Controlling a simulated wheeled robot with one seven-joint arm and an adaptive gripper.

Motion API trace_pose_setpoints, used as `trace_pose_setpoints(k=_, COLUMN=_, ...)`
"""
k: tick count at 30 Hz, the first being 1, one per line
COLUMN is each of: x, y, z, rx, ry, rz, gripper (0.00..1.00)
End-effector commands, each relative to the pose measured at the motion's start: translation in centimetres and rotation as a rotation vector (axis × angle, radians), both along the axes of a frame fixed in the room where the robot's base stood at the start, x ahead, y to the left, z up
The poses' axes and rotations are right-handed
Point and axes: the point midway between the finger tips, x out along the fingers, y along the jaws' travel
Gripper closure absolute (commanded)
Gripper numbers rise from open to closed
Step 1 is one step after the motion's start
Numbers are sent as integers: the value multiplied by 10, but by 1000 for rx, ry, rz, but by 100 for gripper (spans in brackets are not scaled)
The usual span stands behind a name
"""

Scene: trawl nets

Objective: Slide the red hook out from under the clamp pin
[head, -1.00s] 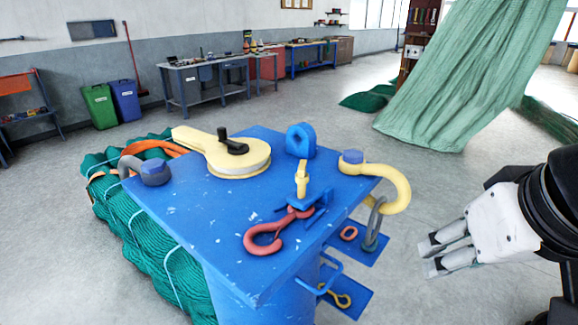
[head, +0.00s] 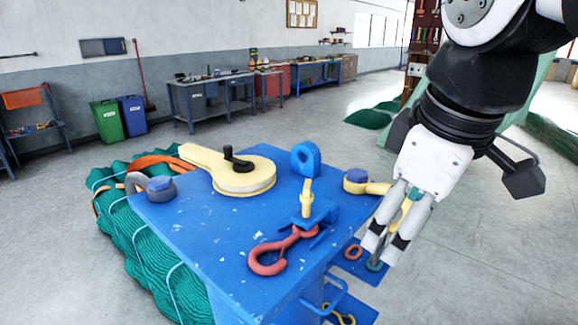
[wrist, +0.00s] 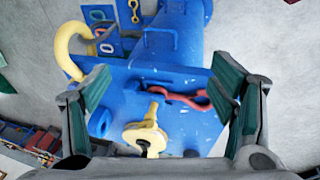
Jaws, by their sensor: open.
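The red hook (head: 265,258) lies on the blue tabletop (head: 215,225), its curved end toward the front edge. Its shank end runs under a small blue clamp (head: 318,217) with an upright yellow pin (head: 306,200). In the wrist view the red hook (wrist: 188,99) lies across the blue top, in the space between my fingers but farther off. My gripper (head: 381,250) is open and empty, pointing down beside the table's right edge, to the right of the hook and clamp. Its spread fingers (wrist: 165,105) frame the wrist view. The contact under the pin is too small to make out.
A yellow hook (head: 376,188) at the right corner is partly hidden by my fingers. A blue lug (head: 306,158), a yellow pulley block (head: 240,180) and a grey shackle (head: 140,184) stand on the top. Green netting (head: 145,255) lies left.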

Motion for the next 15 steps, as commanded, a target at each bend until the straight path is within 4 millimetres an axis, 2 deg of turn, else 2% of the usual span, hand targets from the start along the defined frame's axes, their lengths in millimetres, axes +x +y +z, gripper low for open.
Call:
trace_pose_setpoints(k=6, x=30, y=56, z=15, rx=-132, ry=87, rz=515, gripper=22)
trace_pose_setpoints(k=15, x=54, y=135, z=21, rx=-243, ry=179, rz=1198, gripper=22)
